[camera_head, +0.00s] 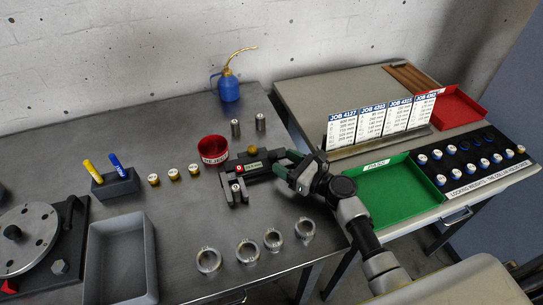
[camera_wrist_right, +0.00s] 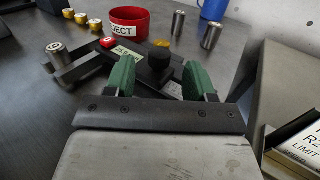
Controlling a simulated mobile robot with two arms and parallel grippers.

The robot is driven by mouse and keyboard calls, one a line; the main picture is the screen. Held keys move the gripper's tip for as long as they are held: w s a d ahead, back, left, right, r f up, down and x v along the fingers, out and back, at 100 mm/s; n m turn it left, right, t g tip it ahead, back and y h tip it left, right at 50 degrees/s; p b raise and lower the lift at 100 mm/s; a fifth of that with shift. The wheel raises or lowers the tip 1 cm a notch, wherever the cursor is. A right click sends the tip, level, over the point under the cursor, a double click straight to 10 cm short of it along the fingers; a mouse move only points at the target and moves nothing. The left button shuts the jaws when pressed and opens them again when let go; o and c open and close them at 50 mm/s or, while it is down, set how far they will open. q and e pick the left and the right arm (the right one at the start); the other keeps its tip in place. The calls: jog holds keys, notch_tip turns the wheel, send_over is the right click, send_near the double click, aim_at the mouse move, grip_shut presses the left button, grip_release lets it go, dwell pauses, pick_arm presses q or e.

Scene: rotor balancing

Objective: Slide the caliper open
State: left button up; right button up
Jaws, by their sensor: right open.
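My left gripper is not in view.
A red reject cup (camera_head: 213,150) stands just behind the caliper, with two metal cylinders (camera_head: 248,125) near it. Several metal rings (camera_head: 247,252) lie in front. A grey tray (camera_head: 122,262) is at left. A green tray (camera_head: 391,196) sits on the right-hand table.

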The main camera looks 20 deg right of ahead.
aim_at(273, 155)
jog(key=x, duration=0.4)
jog(key=shift+w+a+b, duration=0.15)
jog(key=shift+w+b, duration=0.2)
jog(key=shift+b, duration=0.05)
jog(key=shift+c, duration=1.2)
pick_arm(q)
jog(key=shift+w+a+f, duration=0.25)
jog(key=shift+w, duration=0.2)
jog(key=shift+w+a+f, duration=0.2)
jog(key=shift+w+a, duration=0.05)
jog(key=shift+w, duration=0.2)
pick_arm(e)
grip_shut()
